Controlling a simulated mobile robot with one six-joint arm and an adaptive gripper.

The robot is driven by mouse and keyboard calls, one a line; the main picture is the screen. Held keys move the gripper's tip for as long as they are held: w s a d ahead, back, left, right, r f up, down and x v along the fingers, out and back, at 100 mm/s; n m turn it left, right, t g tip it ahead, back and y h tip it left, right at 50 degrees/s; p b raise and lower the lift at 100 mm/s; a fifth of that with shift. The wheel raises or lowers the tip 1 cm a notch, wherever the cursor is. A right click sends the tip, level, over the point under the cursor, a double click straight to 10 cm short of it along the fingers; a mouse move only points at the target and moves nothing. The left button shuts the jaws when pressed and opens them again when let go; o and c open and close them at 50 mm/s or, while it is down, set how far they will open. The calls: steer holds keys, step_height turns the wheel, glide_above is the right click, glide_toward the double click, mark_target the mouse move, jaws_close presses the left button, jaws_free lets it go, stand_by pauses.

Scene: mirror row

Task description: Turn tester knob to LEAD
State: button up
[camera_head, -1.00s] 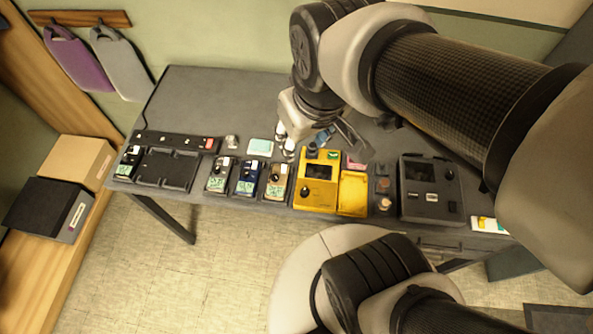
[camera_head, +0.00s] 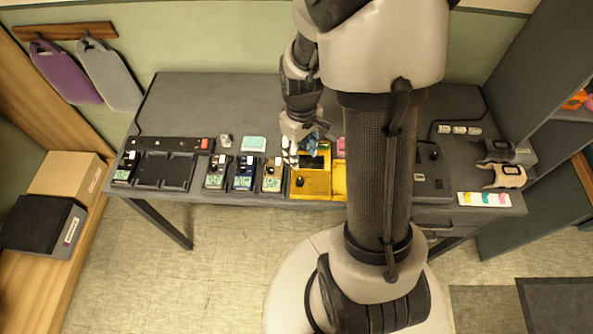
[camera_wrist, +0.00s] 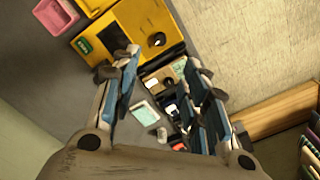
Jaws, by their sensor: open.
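A dark grey box (camera_head: 433,183) with a small knob (camera_head: 434,155) is partly behind my arm. I cannot read any LEAD mark. My gripper (camera_head: 305,152) hangs at the yellow box's back left. In the wrist view its fingers (camera_wrist: 166,77) are apart, with nothing held between them.
A pink container (camera_head: 341,147) is partly hidden by my arm. The table's back left is clear.

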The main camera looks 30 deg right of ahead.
mark_target(300, 180)
step_height(300, 180, down, 14)
steer(key=b, duration=0.4)
steer(key=shift+f, duration=0.15)
steer(key=shift+c, duration=0.5)
jaws_close()
